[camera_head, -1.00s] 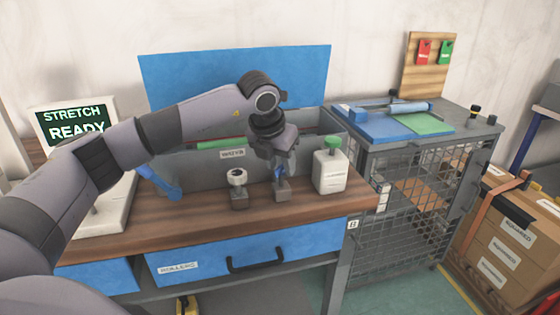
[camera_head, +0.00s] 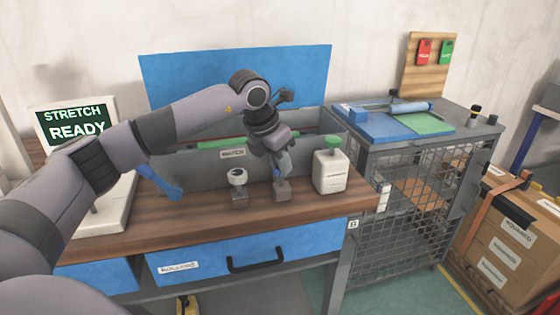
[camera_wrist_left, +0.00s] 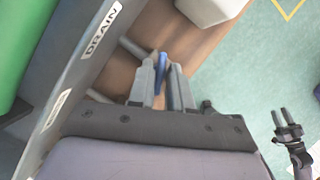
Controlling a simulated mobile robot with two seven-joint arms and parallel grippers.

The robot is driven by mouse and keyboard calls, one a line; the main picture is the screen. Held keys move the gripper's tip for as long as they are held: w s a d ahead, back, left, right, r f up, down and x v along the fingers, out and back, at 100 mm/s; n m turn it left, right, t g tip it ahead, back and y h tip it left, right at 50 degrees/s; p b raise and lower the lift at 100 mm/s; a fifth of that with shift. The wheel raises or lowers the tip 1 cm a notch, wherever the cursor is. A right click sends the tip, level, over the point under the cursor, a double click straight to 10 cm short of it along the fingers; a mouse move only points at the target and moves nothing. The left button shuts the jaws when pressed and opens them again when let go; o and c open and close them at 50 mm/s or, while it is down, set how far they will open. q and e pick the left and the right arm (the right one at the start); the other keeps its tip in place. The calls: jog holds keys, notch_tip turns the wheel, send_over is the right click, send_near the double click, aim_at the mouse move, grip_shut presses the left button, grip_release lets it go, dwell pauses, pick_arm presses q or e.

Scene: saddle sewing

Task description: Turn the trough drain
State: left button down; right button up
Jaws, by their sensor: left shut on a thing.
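The grey trough (camera_head: 205,167) stands along the back of the bench. A small grey drain fitting (camera_head: 282,191) sits in front of it, and its blue handle (camera_head: 277,172) shows partly above. My left gripper (camera_head: 281,176) is shut on this handle, coming down from above. In the left wrist view the blue handle (camera_wrist_left: 161,63) shows between the fingertips (camera_wrist_left: 163,75), beside the trough wall with its DRAIN label (camera_wrist_left: 101,29). The fingers hide much of the handle. My right gripper (camera_wrist_left: 279,117) shows small at the right of the wrist view, its fingers apart and empty.
A white bottle with a green cap (camera_head: 331,172) stands close right of the drain. A small fitting with a white ring (camera_head: 238,190) stands left of it. A blue tool (camera_head: 163,184) lies further left. The front strip of the wooden bench (camera_head: 200,228) is clear.

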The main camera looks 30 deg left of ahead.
pick_arm(q)
jog(key=m+h, duration=0.1)
jog(key=m, duration=0.1)
jog(key=m+h+p, duration=0.1)
jog(key=m, duration=0.2)
jog(key=shift+w+a+m+g, duration=0.1)
jog(key=shift+m+g, duration=0.2)
jog(key=shift+g, duration=0.1)
jog(key=shift+p, duration=0.3)
jog(key=c, duration=1.1)
grip_release()
jog(key=v, duration=0.7)
jog(key=shift+r, duration=0.1)
